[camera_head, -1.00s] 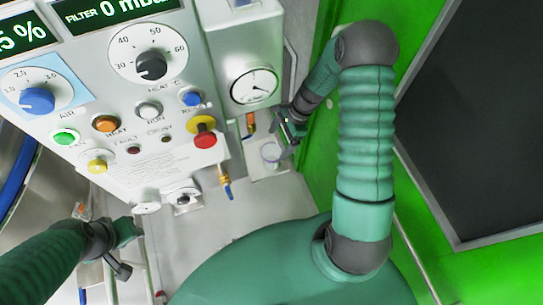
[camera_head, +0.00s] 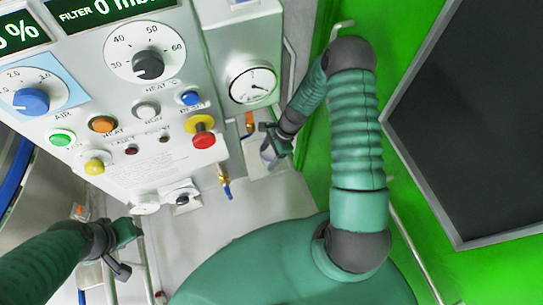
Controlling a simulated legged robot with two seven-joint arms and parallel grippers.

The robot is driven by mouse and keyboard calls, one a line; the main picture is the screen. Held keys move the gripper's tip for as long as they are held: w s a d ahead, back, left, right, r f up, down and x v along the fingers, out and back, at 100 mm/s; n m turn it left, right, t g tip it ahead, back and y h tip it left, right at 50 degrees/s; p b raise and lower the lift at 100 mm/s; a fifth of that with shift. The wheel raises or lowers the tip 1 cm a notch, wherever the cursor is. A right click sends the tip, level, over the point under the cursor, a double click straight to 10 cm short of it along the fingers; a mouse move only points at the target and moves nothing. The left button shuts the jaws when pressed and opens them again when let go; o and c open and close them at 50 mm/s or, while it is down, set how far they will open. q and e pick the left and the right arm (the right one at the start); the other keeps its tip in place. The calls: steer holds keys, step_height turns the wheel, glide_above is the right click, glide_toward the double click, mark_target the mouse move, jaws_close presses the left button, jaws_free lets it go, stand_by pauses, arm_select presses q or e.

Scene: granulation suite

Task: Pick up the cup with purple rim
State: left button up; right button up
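The cup (camera_head: 267,153) is a small pale, clear-looking vessel with a faint purple tint. It stands on a light ledge below the round gauge and is now partly hidden by my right gripper (camera_head: 270,147). That gripper is right at the cup, its fingers by the cup's rim. It is too small and overlapped to tell whether the fingers touch or grip the cup. My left gripper (camera_head: 131,250) is at the lower left, far from the cup, with its fingers apart and nothing between them.
A control panel (camera_head: 125,175) with knobs and buttons fills the upper left. A pressure gauge (camera_head: 254,84) sits above the cup. A brass valve (camera_head: 224,178) hangs left of the cup. A green wall (camera_head: 335,130) with a dark framed panel (camera_head: 470,110) is on the right.

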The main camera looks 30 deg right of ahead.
steer(key=shift+a, duration=0.2)
steer(key=c, duration=0.8)
